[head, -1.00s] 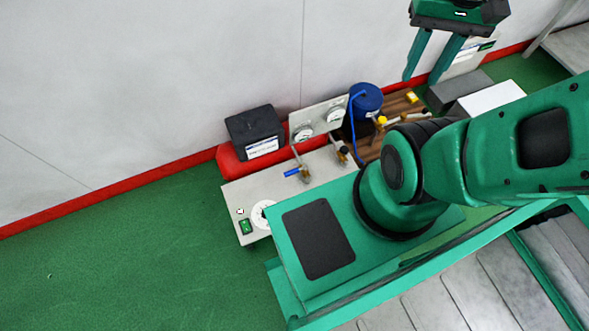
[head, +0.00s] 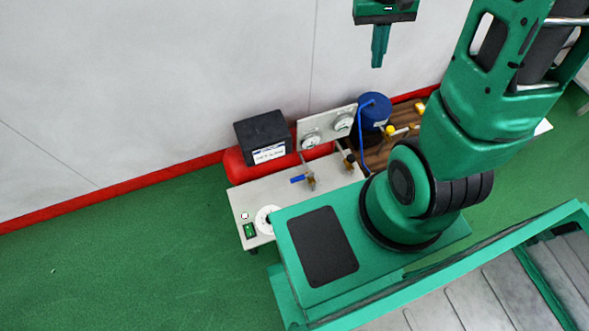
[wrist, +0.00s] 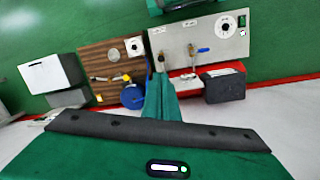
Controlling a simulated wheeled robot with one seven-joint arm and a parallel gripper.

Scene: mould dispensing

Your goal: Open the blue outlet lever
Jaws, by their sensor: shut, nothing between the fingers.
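The blue outlet lever (head: 298,179) sits on a brass valve on the grey panel bench (head: 262,195), left of centre in the head view. It also shows in the wrist view (wrist: 203,50), where it lies flat beside its valve on the panel (wrist: 178,38). My gripper (head: 377,66) hangs at the top of the head view, above and to the right of the lever and well apart from it. Its fingers are together and hold nothing. In the wrist view the closed fingers (wrist: 163,82) point toward the panel, left of the lever.
A black box (head: 260,137) stands behind the panel over a red tank (head: 236,168). Gauges (head: 327,132) stand upright beside it. A blue canister (head: 373,110) with a blue hose and a brown wooden board (head: 367,153) lie to the right. The green floor (head: 120,250) at left is clear.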

